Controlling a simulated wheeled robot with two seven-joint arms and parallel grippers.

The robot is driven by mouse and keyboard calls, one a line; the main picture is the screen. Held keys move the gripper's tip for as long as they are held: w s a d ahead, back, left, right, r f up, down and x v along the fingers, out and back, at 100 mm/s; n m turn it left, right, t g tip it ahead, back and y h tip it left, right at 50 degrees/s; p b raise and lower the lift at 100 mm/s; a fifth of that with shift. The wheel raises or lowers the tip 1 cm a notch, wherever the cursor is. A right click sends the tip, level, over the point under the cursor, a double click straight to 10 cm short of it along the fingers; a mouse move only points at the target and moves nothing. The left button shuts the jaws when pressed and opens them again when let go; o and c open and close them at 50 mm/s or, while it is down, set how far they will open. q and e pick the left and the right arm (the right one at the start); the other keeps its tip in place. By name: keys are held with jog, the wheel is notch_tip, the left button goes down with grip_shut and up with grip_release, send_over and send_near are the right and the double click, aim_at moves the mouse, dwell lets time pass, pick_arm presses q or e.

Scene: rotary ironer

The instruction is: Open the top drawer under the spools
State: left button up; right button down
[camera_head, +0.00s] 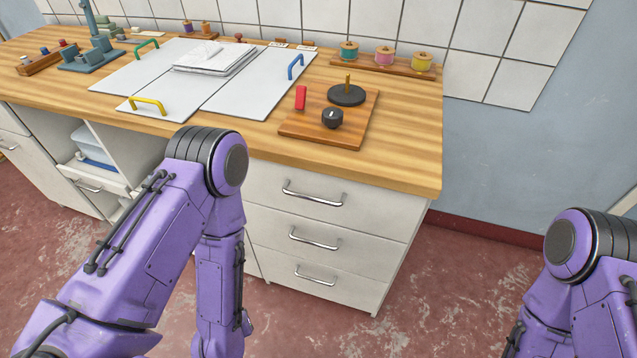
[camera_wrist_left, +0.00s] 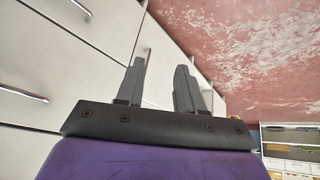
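The top drawer (camera_head: 285,207) is the highest of three white drawers under the right end of the worktop, below the spools. It is shut, its front flush, with a silver bar handle (camera_head: 314,194). A teal spool (camera_head: 348,51), a pink spool (camera_head: 384,55) and a yellow spool (camera_head: 422,61) stand on a wooden rack at the back. My left gripper (camera_wrist_left: 158,88) shows in the left wrist view, fingers apart and nothing between them, near white fronts with bar handles; I cannot tell which handle is which. In the head view it is out of sight. My right gripper is not in view.
The middle drawer (camera_head: 310,241) and bottom drawer (camera_head: 312,277) are shut below. The wooden worktop (camera_head: 405,165) overhangs them, bearing a board (camera_head: 352,125) with a black knob and disc. Open red floor (camera_head: 440,290) lies right of the cabinet.

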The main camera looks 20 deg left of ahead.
pick_arm(q)
jog(key=w+d+r+n+t, duration=0.3)
jog(key=w+d+r, duration=0.25)
jog(key=w, duration=0.35)
jog(key=n+t+y, duration=0.3)
jog(key=n+t, duration=0.4)
jog(key=n, duration=0.3)
send_near(311, 200)
jog(key=p+x, duration=0.1)
jog(key=x, duration=0.7)
jog(key=shift+a+p, duration=0.1)
jog(key=shift+p, duration=0.3)
jog(key=shift+w+a+f, duration=0.15)
jog(key=shift+w+a, duration=0.05)
jog(key=shift+w, duration=0.35)
grip_shut()
